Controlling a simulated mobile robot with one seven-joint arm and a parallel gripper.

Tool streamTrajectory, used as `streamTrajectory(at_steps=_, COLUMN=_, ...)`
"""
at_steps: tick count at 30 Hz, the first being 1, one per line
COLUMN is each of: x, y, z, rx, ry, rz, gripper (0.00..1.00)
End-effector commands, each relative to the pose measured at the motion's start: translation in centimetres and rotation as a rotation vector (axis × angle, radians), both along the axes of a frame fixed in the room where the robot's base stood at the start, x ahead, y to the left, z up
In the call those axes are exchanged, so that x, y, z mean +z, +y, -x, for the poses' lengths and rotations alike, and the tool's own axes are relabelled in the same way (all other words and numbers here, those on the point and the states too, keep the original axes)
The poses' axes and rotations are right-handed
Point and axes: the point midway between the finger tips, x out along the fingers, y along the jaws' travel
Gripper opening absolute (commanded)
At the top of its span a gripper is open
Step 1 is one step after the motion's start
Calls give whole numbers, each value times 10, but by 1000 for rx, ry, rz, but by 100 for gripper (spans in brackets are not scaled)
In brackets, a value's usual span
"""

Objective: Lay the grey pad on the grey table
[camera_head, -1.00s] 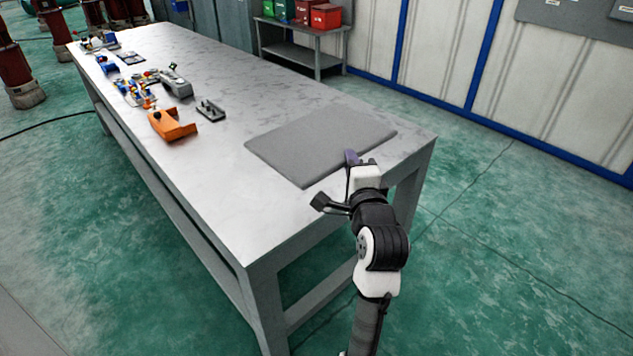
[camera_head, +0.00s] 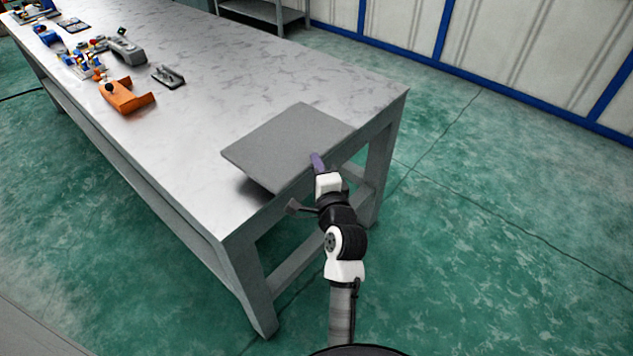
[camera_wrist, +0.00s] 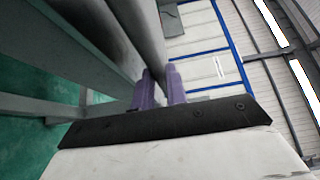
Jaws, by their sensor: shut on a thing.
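The grey pad (camera_head: 288,145) is a flat square slab over the near right end of the grey table (camera_head: 200,190). A dark shadow lies on the table under its left front side, so that part looks raised off the top. My gripper (camera_head: 318,160), with purple fingers, is shut on the pad's near edge, at the table's end edge. In the wrist view the two fingers (camera_wrist: 160,88) straddle the pad (camera_wrist: 143,30), seen nearly edge-on. How far the pad's far side stands from the table cannot be told.
An orange part (camera_head: 125,95), a small dark grey part (camera_head: 168,75) and a grey curved part (camera_head: 126,48) lie further left on the table, with several more behind. The table top between them and the pad is clear. A grey bench (camera_head: 265,12) stands behind.

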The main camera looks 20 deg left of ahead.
Motion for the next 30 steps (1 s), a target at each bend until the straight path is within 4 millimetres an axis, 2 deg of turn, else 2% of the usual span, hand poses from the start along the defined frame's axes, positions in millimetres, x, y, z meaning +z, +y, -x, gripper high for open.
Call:
streamTrajectory(at_steps=5, x=-14, y=1, z=0, rx=2, ry=-1, rz=-2, gripper=0)
streamTrajectory(at_steps=12, x=-49, y=1, z=0, rx=1, ry=1, rz=-1, gripper=0)
streamTrajectory(at_steps=26, x=-58, y=0, z=0, rx=0, ry=-2, rz=-2, gripper=0)
streamTrajectory(at_steps=27, x=-58, y=0, z=0, rx=0, ry=-2, rz=-1, gripper=17)
streamTrajectory(at_steps=30, x=-57, y=0, z=0, rx=0, ry=-1, rz=-1, gripper=30)
